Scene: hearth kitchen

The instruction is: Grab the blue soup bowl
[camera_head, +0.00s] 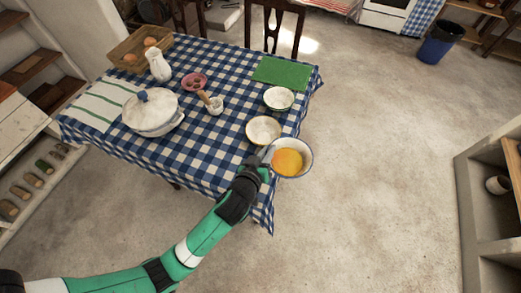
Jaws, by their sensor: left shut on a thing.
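The blue-rimmed soup bowl (307,166), with orange soup in it, is at the right edge of the checked table and extends past that edge over the floor. My left gripper (268,156) is shut on the bowl's left rim. The fingertips are small and partly hidden by the wrist. I cannot tell how high the bowl is above the tabletop. My right gripper is not in view.
The table (207,147) has a blue-and-white checked cloth. A cream bowl (263,130) sits just left of the soup bowl, with a green-rimmed bowl (279,98) behind. A white lidded tureen (152,112) stands left.

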